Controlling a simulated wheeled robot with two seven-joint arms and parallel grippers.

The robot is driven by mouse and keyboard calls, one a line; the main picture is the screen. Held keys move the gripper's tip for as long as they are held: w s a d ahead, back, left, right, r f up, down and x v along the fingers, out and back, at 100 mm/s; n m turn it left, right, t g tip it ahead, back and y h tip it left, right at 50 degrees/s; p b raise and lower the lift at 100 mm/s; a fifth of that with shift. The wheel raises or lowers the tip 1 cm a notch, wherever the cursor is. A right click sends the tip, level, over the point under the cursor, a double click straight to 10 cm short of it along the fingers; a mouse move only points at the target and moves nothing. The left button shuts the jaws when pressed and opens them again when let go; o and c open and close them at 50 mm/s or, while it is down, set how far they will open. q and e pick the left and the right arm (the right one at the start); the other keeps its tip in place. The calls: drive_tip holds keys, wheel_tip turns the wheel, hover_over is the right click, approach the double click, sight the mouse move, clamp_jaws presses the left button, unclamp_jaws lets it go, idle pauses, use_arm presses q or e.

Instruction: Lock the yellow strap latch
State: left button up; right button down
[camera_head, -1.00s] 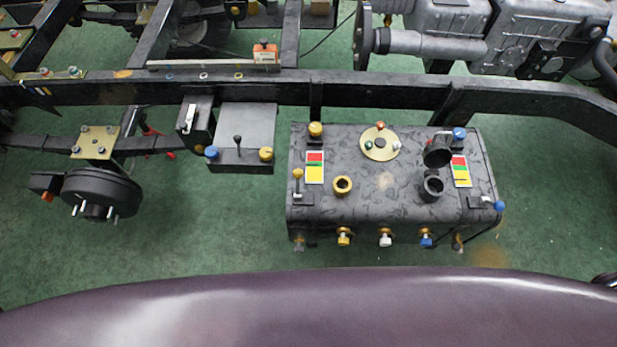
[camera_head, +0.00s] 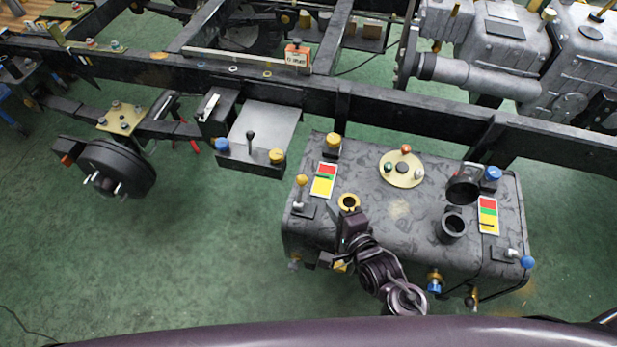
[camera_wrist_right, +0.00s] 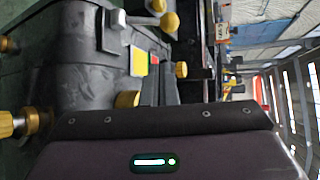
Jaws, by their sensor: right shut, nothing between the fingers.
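The yellow strap latch (camera_head: 301,181) is a small lever with a yellow ball knob, standing up at the left end of the dark tank's top (camera_head: 400,215). In the right wrist view its yellow knob (camera_wrist_right: 169,22) shows at the top, beside a grey metal lever. My left gripper is not in view.
A matching blue-knobbed latch (camera_head: 526,262) is at the tank's right end. An open black filler neck (camera_head: 452,226) and a yellow cap (camera_head: 333,145) stand up from the tank. A dark chassis rail (camera_head: 410,112) runs behind. Green floor is clear to the left.

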sight(301, 188)
drive_tip(key=x, duration=0.3)
drive_tip(key=r+x, duration=0.1)
drive_tip(key=x, duration=0.6)
drive_tip(key=shift+w+r, duration=0.2)
drive_tip(key=shift+r, duration=0.05)
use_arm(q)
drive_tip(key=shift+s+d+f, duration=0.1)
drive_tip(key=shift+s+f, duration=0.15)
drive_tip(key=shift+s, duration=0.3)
